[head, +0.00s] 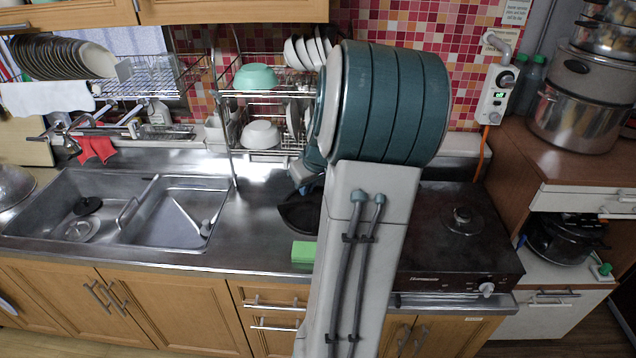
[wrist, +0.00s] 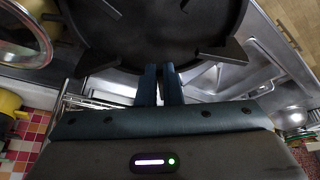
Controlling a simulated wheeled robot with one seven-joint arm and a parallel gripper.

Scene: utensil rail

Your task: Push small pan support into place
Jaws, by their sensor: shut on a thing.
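The small pan support is most likely the black round piece with several prongs (wrist: 150,25) at the top of the wrist view. My gripper (wrist: 160,70) has its two fingers close together at the near edge of this black piece, shut on it. Exactly which part is between the fingertips is hard to tell. In the head view, a dark piece (head: 297,214) shows on the steel counter left of my arm, partly hidden by it. My gripper is hidden behind my arm there. The dark stove (head: 425,262) stands to the right, with a round burner part (head: 462,219) on top.
A double steel sink (head: 50,215) lies to the left. A green sponge (head: 304,252) is near the counter's front edge. Dish racks (head: 265,95) with bowls hang behind. Stacked pots (head: 580,110) stand on the right-hand cabinet. Bare counter (head: 255,225) lies beside the sink.

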